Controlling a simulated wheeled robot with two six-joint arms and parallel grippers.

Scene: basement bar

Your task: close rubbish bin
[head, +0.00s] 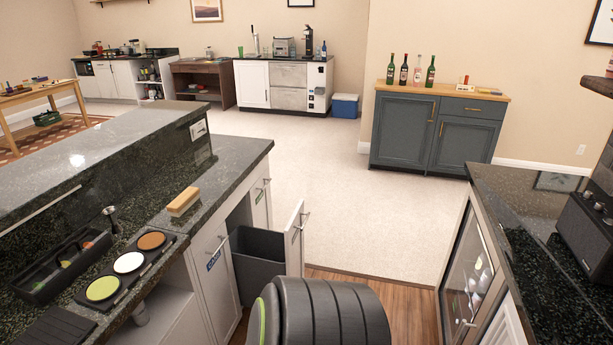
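The rubbish bin (257,262) is a dark grey tub in a pull-out drawer under the left counter. The drawer is out, and its white front panel (295,243) stands away from the cabinet, with a metal bar handle (303,218) near the top. The dark tub shows in the gap between the panel and the cabinet. A black ribbed part of my own body covers the lower middle of the head view and hides the bottom of the tub and panel. Neither of my grippers shows in the view.
The left counter (233,156) holds a wooden-backed brush (183,202), a tray of round coloured dishes (129,264) and a black caddy (62,265). A glass-fronted fridge (467,275) stands at the right. Wood floor lies between; pale open floor (335,190) lies beyond.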

